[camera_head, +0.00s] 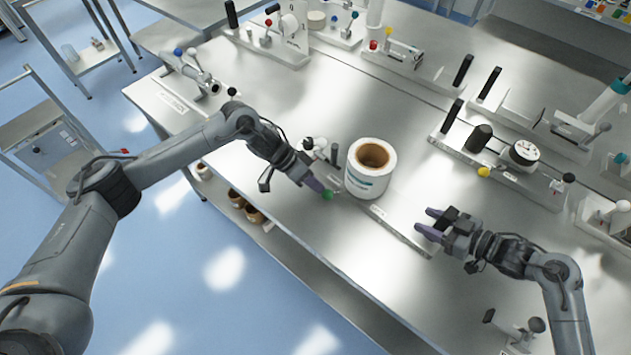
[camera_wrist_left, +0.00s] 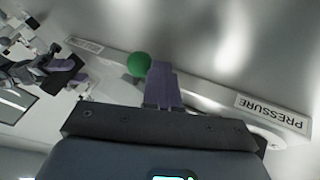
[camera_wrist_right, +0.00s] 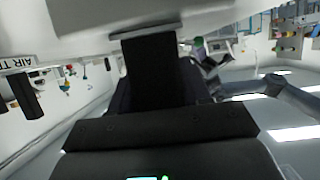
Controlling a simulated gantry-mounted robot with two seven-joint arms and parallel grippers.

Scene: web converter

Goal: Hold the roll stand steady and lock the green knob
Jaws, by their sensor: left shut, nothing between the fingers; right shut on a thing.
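A roll stand's long, narrow base (camera_head: 402,232) lies along the near part of the steel bench. A white roll with a brown core (camera_head: 370,182) stands upright beside it. The green knob (camera_head: 327,195) is at the base's near side; it also shows in the left wrist view (camera_wrist_left: 138,64). My left gripper (camera_head: 315,186) is shut and empty, its purple fingertips right beside the knob; I cannot tell if they touch it. My right gripper (camera_head: 430,221) is shut around a black upright handle (camera_wrist_right: 150,70) at the base's right end; its fingers largely hide the handle in the head view.
Small fixtures with black posts and a round dial (camera_head: 524,152) stand at the back right. Other fixtures (camera_head: 395,55) line the back. A small knobbed fixture (camera_head: 520,333) sits near the right arm. The bench's front edge drops to a lower shelf with brown rolls (camera_head: 245,208).

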